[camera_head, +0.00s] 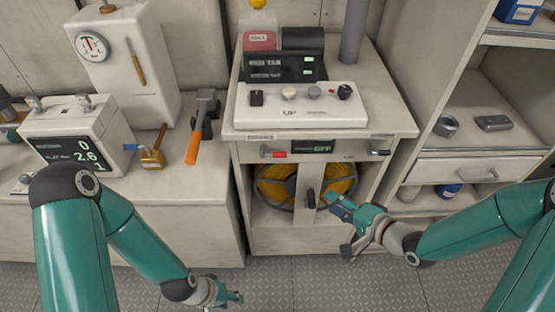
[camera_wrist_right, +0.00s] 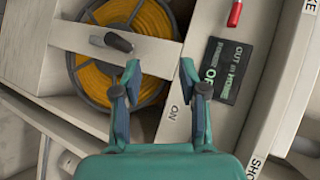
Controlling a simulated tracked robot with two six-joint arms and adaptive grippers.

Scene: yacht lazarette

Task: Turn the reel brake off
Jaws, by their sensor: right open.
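The reel (camera_head: 272,187), wound with yellow line, sits in an open bay of the cabinet; it also shows in the right wrist view (camera_wrist_right: 92,78). A pale bar (camera_head: 303,183) crosses in front of it. A black lever handle (camera_head: 311,198) is on this bar and also shows in the right wrist view (camera_wrist_right: 118,41). My right gripper (camera_head: 336,207) is open and empty, just right of the handle and apart from it; in the wrist view its fingertips (camera_wrist_right: 160,72) are below the handle. My left gripper (camera_head: 230,297) is low at the front, away from the reel; its jaws are too small to judge.
Above the bay are a red-handled lever (camera_head: 275,154), a dark display reading OFF (camera_head: 312,147) and another small lever (camera_head: 378,151). A drawer (camera_head: 475,168) is at the right. The floor (camera_head: 300,275) in front is clear.

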